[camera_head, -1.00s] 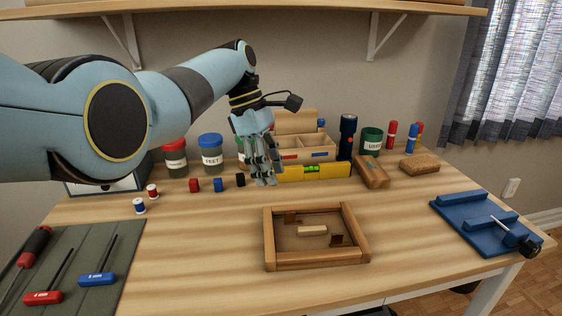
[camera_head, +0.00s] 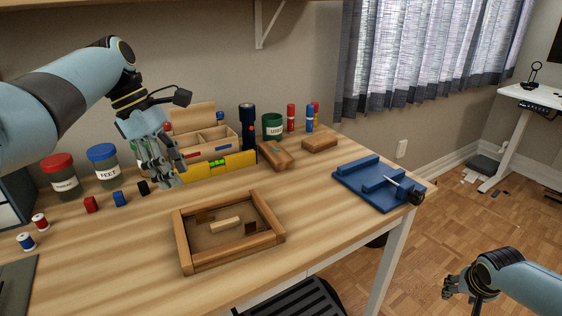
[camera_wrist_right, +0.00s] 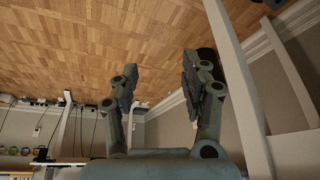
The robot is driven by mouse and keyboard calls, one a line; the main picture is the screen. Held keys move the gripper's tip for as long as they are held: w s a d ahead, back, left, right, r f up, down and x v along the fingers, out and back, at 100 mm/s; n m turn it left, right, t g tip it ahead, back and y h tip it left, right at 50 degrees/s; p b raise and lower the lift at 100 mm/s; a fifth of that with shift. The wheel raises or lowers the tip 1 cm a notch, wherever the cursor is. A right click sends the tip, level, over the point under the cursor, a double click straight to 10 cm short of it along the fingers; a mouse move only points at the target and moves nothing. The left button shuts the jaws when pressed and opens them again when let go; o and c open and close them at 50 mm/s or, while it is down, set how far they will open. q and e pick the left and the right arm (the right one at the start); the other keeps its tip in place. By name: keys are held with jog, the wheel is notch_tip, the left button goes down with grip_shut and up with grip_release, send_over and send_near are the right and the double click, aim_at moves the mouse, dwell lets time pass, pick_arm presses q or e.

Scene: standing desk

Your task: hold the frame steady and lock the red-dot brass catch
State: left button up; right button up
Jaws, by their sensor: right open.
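The wooden frame (camera_head: 229,232) lies flat on the desk in the head view, with a pale wood bar (camera_head: 225,225) and two small brown catch pieces (camera_head: 205,216) inside it. A red dot cannot be made out at this size. My left gripper (camera_head: 162,178) hangs above the desk behind the frame, beside the yellow level and apart from the frame; whether its fingers are open is unclear. My right gripper (camera_head: 449,290) is low at the right, off the desk over the floor. In the right wrist view its fingers (camera_wrist_right: 158,90) stand apart, empty.
A yellow level (camera_head: 235,161) and an open wooden box (camera_head: 213,139) stand behind the frame. A blue jig (camera_head: 370,185) sits at the desk's right end. Jars, spools and small blocks line the back left. The desk around the frame is clear.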

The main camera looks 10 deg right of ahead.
jog(key=w+d+r+m+t, duration=0.15)
jog(key=w+d+r, duration=0.25)
jog(key=w+r, duration=0.4)
jog(key=w+d+r+m, duration=0.3)
jog(key=w+d+r, duration=0.15)
jog(key=r, duration=0.55)
jog(key=w+d+r+m, duration=0.15)
jog(key=w+r, duration=0.25)
jog(key=r, duration=0.6)
jog(key=w+r+m, duration=0.2)
jog(key=w+r, duration=0.2)
jog(key=r, duration=0.6)
jog(key=n+g+y, duration=0.3)
jog(key=n+g, duration=0.2)
jog(key=n, duration=1.4)
send_near(265, 209)
notch_tip(265, 209, down, 9)
jog(key=shift+d+f, duration=0.1)
jog(key=shift+d, duration=0.05)
